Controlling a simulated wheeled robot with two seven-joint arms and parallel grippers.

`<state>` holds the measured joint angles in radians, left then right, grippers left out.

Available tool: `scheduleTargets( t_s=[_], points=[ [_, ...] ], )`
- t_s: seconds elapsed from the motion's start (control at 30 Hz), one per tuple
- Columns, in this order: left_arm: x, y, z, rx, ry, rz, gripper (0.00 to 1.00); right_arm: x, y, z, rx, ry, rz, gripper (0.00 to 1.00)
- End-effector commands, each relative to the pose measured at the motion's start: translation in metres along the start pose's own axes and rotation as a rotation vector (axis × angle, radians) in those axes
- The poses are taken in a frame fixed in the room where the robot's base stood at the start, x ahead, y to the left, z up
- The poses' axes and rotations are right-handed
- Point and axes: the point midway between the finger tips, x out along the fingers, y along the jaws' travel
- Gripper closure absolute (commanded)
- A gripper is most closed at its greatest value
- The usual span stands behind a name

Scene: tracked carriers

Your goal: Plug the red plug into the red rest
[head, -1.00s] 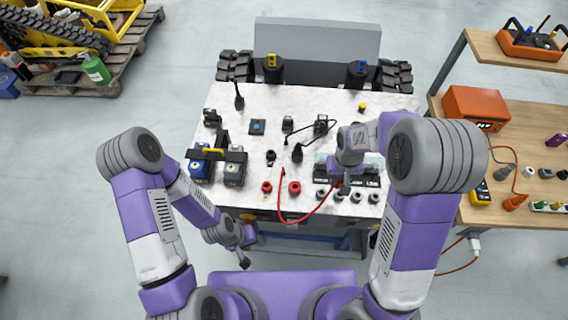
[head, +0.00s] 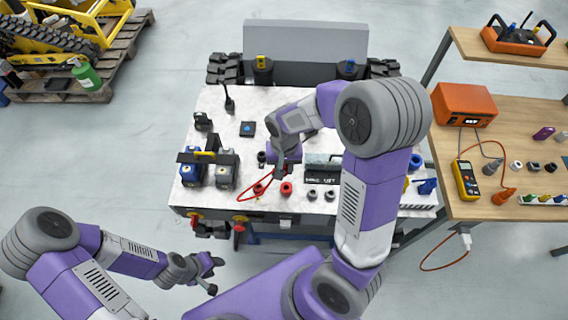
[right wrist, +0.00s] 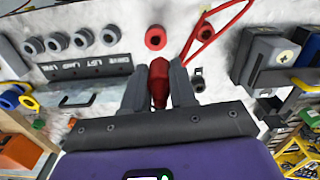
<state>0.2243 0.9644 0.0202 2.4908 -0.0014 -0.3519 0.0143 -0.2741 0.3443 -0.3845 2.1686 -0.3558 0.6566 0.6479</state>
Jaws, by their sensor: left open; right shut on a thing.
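My right gripper (right wrist: 158,88) is shut on the red plug (right wrist: 159,80) in the right wrist view. The plug sits between the two grey fingers. Two round red sockets lie close beyond it: one (right wrist: 155,37) almost in line with the plug, the other (right wrist: 205,31) beside it under the red cable. The head view shows them as the right socket (head: 286,188) and left socket (head: 258,189). I cannot tell which is the red rest. In the head view the right gripper (head: 286,166) is above them and hides the plug. My left gripper (head: 214,274) is open and empty, off the bench front.
Several grey round sockets (head: 312,194) stand right of the red ones, by a labelled dark block (head: 322,171). Blue and grey boxes (head: 227,165) with a yellow handle stand left. The red cable (head: 242,198) loops near the bench's front edge. A wooden table (head: 500,206) is at right.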

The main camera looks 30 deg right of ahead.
Motion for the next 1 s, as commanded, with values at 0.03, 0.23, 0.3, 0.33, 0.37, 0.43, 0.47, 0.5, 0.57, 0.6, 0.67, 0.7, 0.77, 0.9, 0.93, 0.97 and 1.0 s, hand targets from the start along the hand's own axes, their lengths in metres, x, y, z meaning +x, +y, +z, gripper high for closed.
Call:
scheduleTargets(
  t_s=[0.03, 0.23, 0.3, 0.33, 0.37, 0.43, 0.47, 0.5, 0.57, 0.6, 0.67, 0.7, 0.77, 0.9, 0.93, 0.97, 1.0],
  points=[
    [-0.001, 0.000, 0.000, 0.000, 0.000, 0.000, 0.57, -0.004, 0.004, 0.000, 0.034, 0.003, 0.000, 1.00],
    [-0.001, 0.000, 0.000, -0.001, 0.000, 0.000, 0.57, -0.007, 0.009, 0.000, 0.085, 0.008, 0.005, 1.00],
    [-0.001, 0.000, 0.000, -0.001, 0.000, 0.000, 0.57, -0.007, 0.009, 0.000, 0.084, 0.008, 0.005, 1.00],
    [-0.001, 0.000, 0.000, -0.001, 0.000, 0.000, 0.57, -0.007, 0.009, 0.000, 0.084, 0.008, 0.005, 1.00],
    [-0.001, 0.000, 0.000, -0.001, 0.000, 0.000, 0.57, -0.007, 0.009, 0.000, 0.083, 0.008, 0.005, 1.00],
    [-0.001, 0.000, 0.000, -0.001, 0.000, 0.000, 0.57, -0.007, 0.009, 0.000, 0.082, 0.008, 0.005, 1.00],
    [-0.001, 0.000, 0.000, -0.001, 0.000, 0.000, 0.57, -0.007, 0.009, 0.000, 0.080, 0.008, 0.005, 1.00],
    [-0.002, 0.000, 0.000, -0.001, 0.000, 0.000, 0.57, -0.007, 0.009, 0.000, 0.074, 0.008, 0.005, 1.00],
    [0.000, 0.000, 0.000, -0.001, 0.000, 0.000, 0.57, -0.006, 0.009, 0.000, 0.075, 0.008, 0.005, 1.00],
    [0.001, -0.001, 0.000, -0.001, 0.000, 0.000, 0.57, -0.004, 0.009, 0.000, 0.075, 0.008, 0.005, 1.00],
    [0.003, -0.001, 0.000, -0.001, 0.000, 0.000, 0.57, -0.002, 0.009, 0.000, 0.075, 0.008, 0.005, 1.00],
    [0.005, -0.002, 0.000, -0.001, 0.000, 0.000, 0.57, 0.001, 0.009, 0.000, 0.075, 0.008, 0.005, 1.00],
    [0.008, -0.003, 0.000, -0.001, 0.000, 0.000, 0.57, 0.005, 0.009, 0.000, 0.075, 0.008, 0.005, 1.00],
    [0.017, -0.007, -0.001, -0.001, 0.000, 0.000, 0.57, 0.017, 0.009, 0.000, 0.075, 0.008, 0.005, 1.00],
    [0.020, -0.008, -0.001, -0.001, 0.000, 0.000, 0.57, 0.020, 0.009, 0.000, 0.075, 0.008, 0.005, 1.00],
    [0.022, -0.009, -0.001, -0.001, 0.000, 0.000, 0.57, 0.023, 0.009, 0.000, 0.075, 0.008, 0.005, 1.00],
    [0.025, -0.010, -0.001, -0.001, 0.000, 0.000, 0.57, 0.027, 0.009, 0.000, 0.075, 0.008, 0.005, 1.00]
  ],
)
